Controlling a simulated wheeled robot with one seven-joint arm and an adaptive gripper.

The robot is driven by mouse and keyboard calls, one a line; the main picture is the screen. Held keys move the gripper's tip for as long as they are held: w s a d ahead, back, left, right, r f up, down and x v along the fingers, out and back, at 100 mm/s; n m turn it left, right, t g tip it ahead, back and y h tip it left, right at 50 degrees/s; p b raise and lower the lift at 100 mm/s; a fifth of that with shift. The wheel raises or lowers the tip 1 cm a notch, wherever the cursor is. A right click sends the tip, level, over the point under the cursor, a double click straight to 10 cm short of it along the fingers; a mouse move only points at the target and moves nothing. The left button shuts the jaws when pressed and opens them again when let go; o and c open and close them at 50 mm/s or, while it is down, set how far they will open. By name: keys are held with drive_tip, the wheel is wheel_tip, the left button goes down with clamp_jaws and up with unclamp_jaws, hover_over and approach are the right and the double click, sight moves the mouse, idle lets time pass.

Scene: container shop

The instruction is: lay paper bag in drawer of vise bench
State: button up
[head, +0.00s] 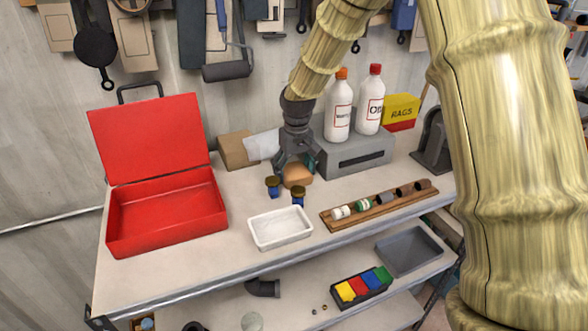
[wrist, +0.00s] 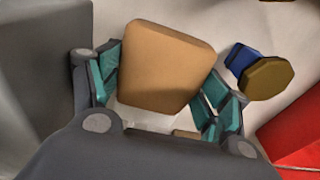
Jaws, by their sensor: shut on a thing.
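A tan, rounded, block-like shape, which looks like the paper bag (head: 297,176), is between the fingers of my gripper (head: 294,166) over the bench top. In the wrist view the bag (wrist: 165,65) sits between the teal finger pads of my gripper (wrist: 160,95), which is shut on it. I cannot tell whether the bag touches the bench. The grey vise (head: 434,140) stands at the right end of the bench (head: 190,262). No drawer of the bench is clearly visible; an open grey bin (head: 408,250) shows below the top at right.
Two blue-and-brown knobbed pieces (head: 273,187) stand close by the gripper. A white tray (head: 281,229), a wooden rack (head: 380,205) and an open red toolbox (head: 167,212) surround it. Two bottles (head: 338,110) stand on a grey box (head: 355,154) behind. Bare bench lies along the front.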

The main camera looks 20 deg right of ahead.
drive_tip(key=shift+f, duration=0.15)
drive_tip(key=o, duration=0.9)
drive_tip(key=shift+w, duration=0.1)
